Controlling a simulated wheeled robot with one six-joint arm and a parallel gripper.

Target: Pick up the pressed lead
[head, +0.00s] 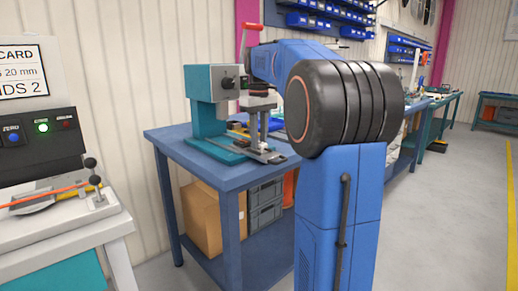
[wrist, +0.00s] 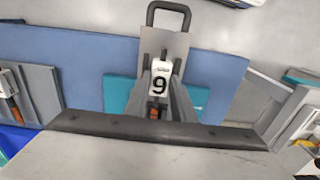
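A white tag marked 9 (wrist: 159,80) shows in the middle of the wrist view, on or just above a grey plate with a dark loop handle (wrist: 168,14). A small orange piece (wrist: 155,114) shows below the tag and may be part of the lead; the rest is hidden. My gripper (wrist: 162,82) has its two grey fingers close on either side of the tag. I cannot tell whether they touch it. In the head view my gripper (head: 260,108) is at the teal press (head: 208,115), partly hidden by my arm.
The press stands on a blue bench (head: 215,174) with a cardboard box (head: 202,220) and grey crates below. A tester (head: 40,150) with an orange cable stands at the left. The floor at the right is clear. Blue bin racks hang on the back wall.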

